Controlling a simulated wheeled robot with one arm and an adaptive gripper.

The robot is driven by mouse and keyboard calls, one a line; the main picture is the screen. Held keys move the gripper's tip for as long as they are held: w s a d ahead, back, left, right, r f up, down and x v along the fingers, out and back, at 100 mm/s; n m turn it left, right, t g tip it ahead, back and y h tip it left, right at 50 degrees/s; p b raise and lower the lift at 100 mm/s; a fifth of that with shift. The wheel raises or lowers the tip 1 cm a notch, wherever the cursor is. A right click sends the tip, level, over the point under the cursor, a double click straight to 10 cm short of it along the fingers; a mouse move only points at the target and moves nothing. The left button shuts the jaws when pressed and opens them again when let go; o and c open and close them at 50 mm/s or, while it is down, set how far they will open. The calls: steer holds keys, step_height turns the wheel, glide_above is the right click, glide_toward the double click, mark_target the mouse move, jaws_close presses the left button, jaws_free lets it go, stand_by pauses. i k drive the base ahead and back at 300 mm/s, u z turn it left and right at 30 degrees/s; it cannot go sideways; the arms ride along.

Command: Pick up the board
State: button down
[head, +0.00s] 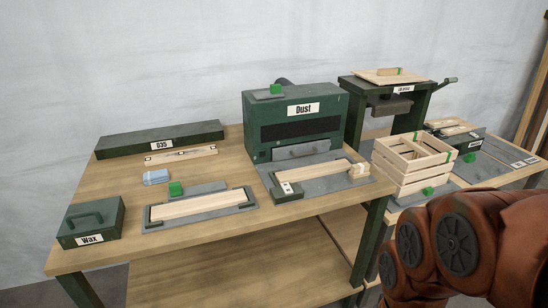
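Several pale wooden boards are in view, and I cannot tell which one the task means. One board (199,206) lies flat in a grey tray (152,223) at the front of the table. Another board (325,177) lies on the grey plate in front of the green Dust machine (260,120). A thinner piece with dark marks (181,155) lies farther back, by the long green D35 box (160,139). My reddish-brown arm fills the lower right corner, and my gripper is out of view.
A slatted wooden crate (411,180) stands right of the Dust machine. A green press (362,98) with a wooden panel (381,76) on top is behind it. A green Wax box (90,215) and a light blue block (155,177) are at left. Bare tabletop lies between them.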

mark_target(296, 176)
steer(key=z, duration=0.6)
steer(key=i, duration=1.2)
steer(key=u, duration=2.45)
